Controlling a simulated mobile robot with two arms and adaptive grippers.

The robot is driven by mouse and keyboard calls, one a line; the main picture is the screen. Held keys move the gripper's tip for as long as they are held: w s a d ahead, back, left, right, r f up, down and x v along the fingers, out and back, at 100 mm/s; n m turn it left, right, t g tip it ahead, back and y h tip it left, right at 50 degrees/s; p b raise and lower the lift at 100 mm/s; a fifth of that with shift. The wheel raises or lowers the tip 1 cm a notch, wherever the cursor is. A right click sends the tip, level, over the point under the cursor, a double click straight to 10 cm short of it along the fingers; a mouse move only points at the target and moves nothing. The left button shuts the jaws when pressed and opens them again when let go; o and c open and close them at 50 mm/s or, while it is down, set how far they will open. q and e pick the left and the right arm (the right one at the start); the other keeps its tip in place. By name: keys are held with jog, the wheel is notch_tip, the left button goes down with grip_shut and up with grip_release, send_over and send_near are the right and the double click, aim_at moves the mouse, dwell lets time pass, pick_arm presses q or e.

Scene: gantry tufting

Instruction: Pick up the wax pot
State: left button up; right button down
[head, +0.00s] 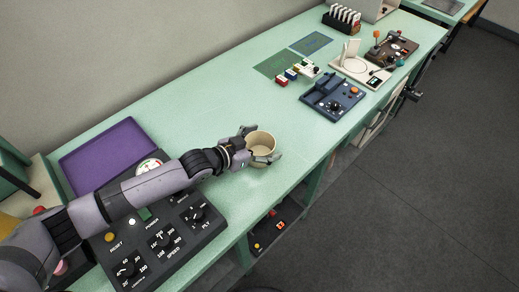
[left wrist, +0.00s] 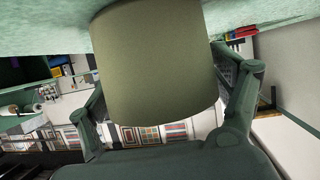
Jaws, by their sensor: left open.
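The wax pot (head: 262,145) is a cream, open-topped cup standing upright on the green bench, and it looks empty. My left gripper (head: 262,146) reaches it from the left, with one finger on its far side and one on its near side. In the left wrist view the pot (left wrist: 155,65) fills the middle, and my left gripper's fingers (left wrist: 160,95) stand on either side of it. The jaws are open around the pot. I cannot tell whether either finger touches it. My right gripper is not in view.
A control panel (head: 160,243) with knobs and a purple mat (head: 105,155) lie under and beside my left arm. Right of the pot are a blue device (head: 332,97), small coloured blocks (head: 291,74) and a green mat (head: 275,64).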

pick_arm(q)
jog(key=shift+x, duration=1.2)
jog(key=shift+a, duration=0.1)
jog(key=shift+c, duration=0.6)
jog(key=shift+s, duration=0.1)
jog(key=c, duration=0.9)
